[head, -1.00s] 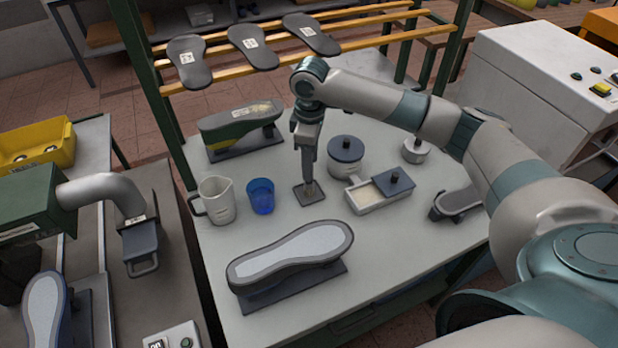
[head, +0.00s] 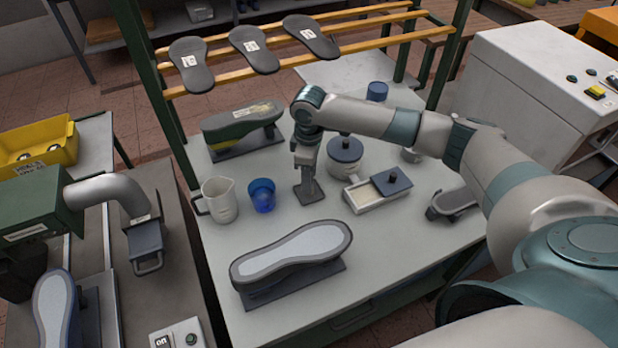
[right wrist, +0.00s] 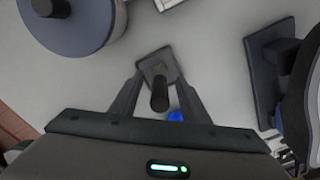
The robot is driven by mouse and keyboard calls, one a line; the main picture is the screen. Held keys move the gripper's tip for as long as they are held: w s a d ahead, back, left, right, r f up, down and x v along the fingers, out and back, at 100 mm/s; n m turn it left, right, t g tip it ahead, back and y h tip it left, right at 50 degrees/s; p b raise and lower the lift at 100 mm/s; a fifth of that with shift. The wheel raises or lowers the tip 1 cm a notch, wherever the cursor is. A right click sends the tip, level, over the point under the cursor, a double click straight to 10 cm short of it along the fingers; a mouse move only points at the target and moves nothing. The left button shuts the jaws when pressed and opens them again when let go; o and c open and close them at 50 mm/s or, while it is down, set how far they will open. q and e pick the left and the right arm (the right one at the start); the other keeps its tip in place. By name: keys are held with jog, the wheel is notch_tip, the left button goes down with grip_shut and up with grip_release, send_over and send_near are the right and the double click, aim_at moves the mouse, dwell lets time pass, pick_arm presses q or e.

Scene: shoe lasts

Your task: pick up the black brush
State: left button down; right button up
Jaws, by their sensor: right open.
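The black brush (right wrist: 160,94) shows in the right wrist view as an upright dark handle on a small square plate (right wrist: 155,62). In the head view the plate (head: 314,196) is on the grey table, and my gripper largely hides the handle. My right gripper (right wrist: 160,82) is open and points down at the brush. Its two fingers stand on either side of the handle, with gaps between. In the head view the right gripper (head: 308,182) is just above the plate. My left gripper is in neither view.
Close around stand a blue cup (head: 262,195), a white jug (head: 219,200), a lidded pot (head: 345,163) and a white box (head: 364,199) with a dark lid. A shoe last (head: 292,256) lies in front. A rack (head: 300,48) holding several soles stands behind.

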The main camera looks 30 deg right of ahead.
dwell(0.4)
grip_shut()
jog(key=shift+r, duration=0.1)
jog(key=shift+r+b, duration=0.5)
notch_tip(320, 180, up, 2)
jog(key=shift+r+b, duration=0.15)
jog(key=shift+b, duration=0.45)
jog(key=s+d+r+b, duration=0.3)
jog(key=s+d+r, duration=0.2)
jog(key=s, duration=0.5)
notch_tip(320, 180, up, 2)
jog(key=shift+s+r, duration=0.25)
jog(key=shift+s, duration=0.05)
